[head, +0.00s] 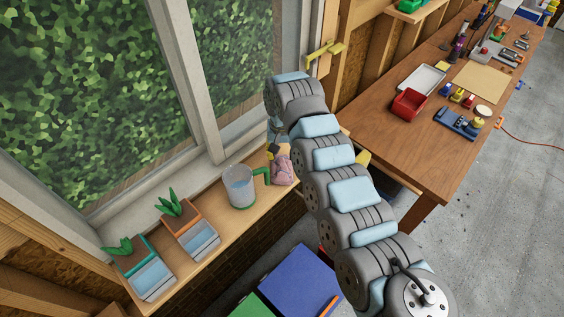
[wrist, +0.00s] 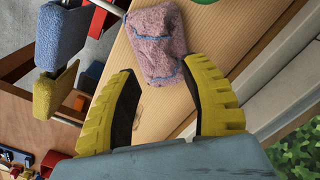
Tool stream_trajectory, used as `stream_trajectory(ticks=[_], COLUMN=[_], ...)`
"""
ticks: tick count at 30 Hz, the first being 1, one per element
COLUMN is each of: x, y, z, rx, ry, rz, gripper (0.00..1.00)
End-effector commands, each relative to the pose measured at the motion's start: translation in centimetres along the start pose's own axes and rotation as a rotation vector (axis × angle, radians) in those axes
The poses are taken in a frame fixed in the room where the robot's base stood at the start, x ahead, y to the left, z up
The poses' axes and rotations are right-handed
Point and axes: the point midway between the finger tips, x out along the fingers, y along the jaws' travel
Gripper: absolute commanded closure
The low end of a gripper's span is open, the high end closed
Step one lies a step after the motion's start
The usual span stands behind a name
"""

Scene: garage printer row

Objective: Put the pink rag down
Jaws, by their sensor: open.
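The pink rag (wrist: 157,42) is a bunched cloth with blue edging. It appears to lie on the wooden window sill (wrist: 165,112), just beyond my fingertips in the wrist view. In the head view the rag (head: 283,170) shows on the sill, right of the watering can, partly behind my arm. In the head view my gripper is mostly hidden by the arm; a bit of yellow finger (head: 271,152) shows at the rag.
A clear watering can (head: 240,186) with a green handle stands close left of the rag. Two planters (head: 190,226) (head: 146,268) sit farther left. Blue (wrist: 62,35) and yellow (wrist: 55,92) cloths hang beside the sill. The workbench (head: 385,130) stands at right.

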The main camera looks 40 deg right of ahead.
Motion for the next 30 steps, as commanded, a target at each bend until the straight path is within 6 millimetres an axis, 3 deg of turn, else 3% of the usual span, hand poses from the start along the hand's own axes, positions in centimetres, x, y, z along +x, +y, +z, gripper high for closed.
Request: stream_trajectory(ticks=[6, 13, 30], x=[-3.6, -6.1, -6.9], y=[0.0, 0.0, 0.0], z=[0.0, 0.1, 0.1], rx=[0.0, -0.001, -0.001], ry=[0.002, -0.002, -0.002], rz=[0.0, 0.001, 0.0], gripper=[0.54, 0.54, 0.54])
